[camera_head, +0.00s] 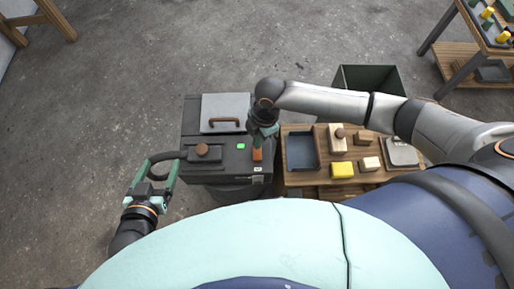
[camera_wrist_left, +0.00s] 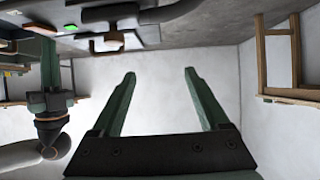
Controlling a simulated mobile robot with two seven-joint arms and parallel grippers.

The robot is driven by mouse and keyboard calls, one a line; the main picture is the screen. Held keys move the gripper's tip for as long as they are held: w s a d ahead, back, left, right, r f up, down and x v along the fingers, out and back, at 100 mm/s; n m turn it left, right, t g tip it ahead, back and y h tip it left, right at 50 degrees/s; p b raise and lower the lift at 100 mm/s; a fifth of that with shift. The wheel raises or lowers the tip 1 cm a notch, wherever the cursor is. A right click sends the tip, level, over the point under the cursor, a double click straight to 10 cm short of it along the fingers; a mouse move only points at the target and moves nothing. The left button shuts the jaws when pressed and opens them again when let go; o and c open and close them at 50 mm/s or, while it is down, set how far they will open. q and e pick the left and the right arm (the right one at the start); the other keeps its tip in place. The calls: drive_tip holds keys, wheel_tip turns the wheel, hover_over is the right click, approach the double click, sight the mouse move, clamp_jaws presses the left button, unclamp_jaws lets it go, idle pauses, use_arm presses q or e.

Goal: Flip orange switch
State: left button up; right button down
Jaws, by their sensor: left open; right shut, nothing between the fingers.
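The orange switch (camera_head: 257,154) is a small upright orange piece on the top of a dark grey machine (camera_head: 228,170), right of a lit green indicator (camera_head: 240,146). My right gripper (camera_head: 263,136) points down just behind the switch; whether it touches cannot be told. Its fingers are together and empty. It also shows in the left wrist view (camera_wrist_left: 48,60). My left gripper (camera_head: 158,172) is open and empty, left of the machine, near a black hose. Its two green fingers stand apart in the left wrist view (camera_wrist_left: 160,75).
The machine also carries a brown knob (camera_head: 202,149) and a grey lid (camera_head: 225,112) with a brown handle. A wooden table (camera_head: 312,178) with a dark tray (camera_head: 301,151), blocks and a yellow piece (camera_head: 342,170) stands close right. A dark bin (camera_head: 370,78) is behind.

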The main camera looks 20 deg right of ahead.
use_arm(q)
drive_tip(key=shift+s+f+g+p, duration=0.6)
drive_tip(key=shift+s+f+g, duration=0.7)
drive_tip(key=shift+s+f, duration=0.7)
use_arm(e)
drive_tip(key=shift+r, duration=0.6)
drive_tip(key=shift+r+p, duration=0.4)
drive_tip(key=shift+p, duration=0.1)
use_arm(q)
drive_tip(key=r+p, duration=0.2)
drive_tip(key=p, duration=0.1)
drive_tip(key=d+r+p, duration=0.1)
drive_tip(key=shift+w+d+r, duration=0.1)
drive_tip(key=shift+w+r, duration=0.2)
drive_tip(key=shift+r, duration=0.1)
use_arm(e)
wheel_tip(320, 180, up, 4)
drive_tip(key=shift+f, duration=0.1)
